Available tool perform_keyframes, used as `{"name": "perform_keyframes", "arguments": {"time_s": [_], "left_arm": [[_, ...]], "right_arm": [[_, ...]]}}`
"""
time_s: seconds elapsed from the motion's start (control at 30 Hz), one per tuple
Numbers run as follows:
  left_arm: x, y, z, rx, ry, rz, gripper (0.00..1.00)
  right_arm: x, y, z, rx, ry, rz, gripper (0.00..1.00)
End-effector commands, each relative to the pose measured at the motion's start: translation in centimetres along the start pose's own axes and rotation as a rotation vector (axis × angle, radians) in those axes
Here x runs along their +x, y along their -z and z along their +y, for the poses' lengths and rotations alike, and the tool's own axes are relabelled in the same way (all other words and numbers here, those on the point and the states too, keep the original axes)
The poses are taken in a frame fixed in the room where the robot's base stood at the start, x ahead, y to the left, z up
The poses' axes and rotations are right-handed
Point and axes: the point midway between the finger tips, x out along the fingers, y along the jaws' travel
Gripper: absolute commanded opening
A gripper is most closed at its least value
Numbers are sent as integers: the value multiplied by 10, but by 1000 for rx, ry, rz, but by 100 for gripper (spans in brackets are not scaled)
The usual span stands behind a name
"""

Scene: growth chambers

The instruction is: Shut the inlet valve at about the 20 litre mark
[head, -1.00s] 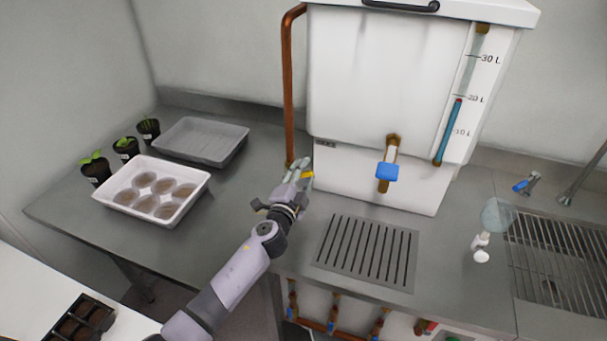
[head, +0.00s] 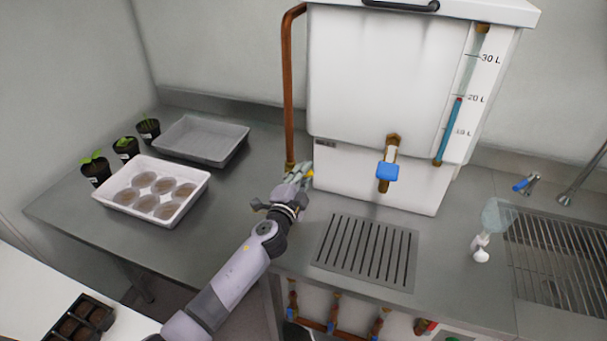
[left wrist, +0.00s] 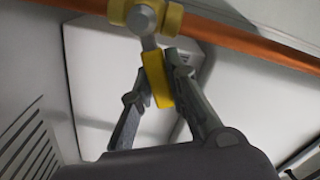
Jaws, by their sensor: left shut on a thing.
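The white tank (head: 360,75) stands on the steel bench, with a copper inlet pipe (head: 288,90) down its left side. My left gripper (head: 302,173) is at the foot of this pipe, by the tank's lower left corner. In the left wrist view its fingers (left wrist: 158,100) are shut on the yellow valve handle (left wrist: 156,75). The handle sticks out roughly across the copper pipe (left wrist: 240,38). In the head view the hand hides most of the valve. The sight gauge's blue column (head: 449,130) has its top, with a red mark, about level with the 20 L line. My right gripper is out of view.
A blue-handled outlet tap (head: 387,172) juts from the tank's front above a slotted drain (head: 367,250). A white seedling tray (head: 120,200), a grey tray (head: 172,140) and potted seedlings (head: 125,148) are at left.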

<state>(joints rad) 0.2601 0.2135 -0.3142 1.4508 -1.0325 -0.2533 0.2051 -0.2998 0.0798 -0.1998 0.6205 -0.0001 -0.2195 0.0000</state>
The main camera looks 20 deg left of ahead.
Motion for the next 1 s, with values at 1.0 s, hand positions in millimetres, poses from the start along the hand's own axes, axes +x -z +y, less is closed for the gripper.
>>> {"name": "perform_keyframes", "arguments": {"time_s": [1.0], "left_arm": [[-1, -7, 29, 493, -4, 0, 0]], "right_arm": [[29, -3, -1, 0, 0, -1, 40]]}}
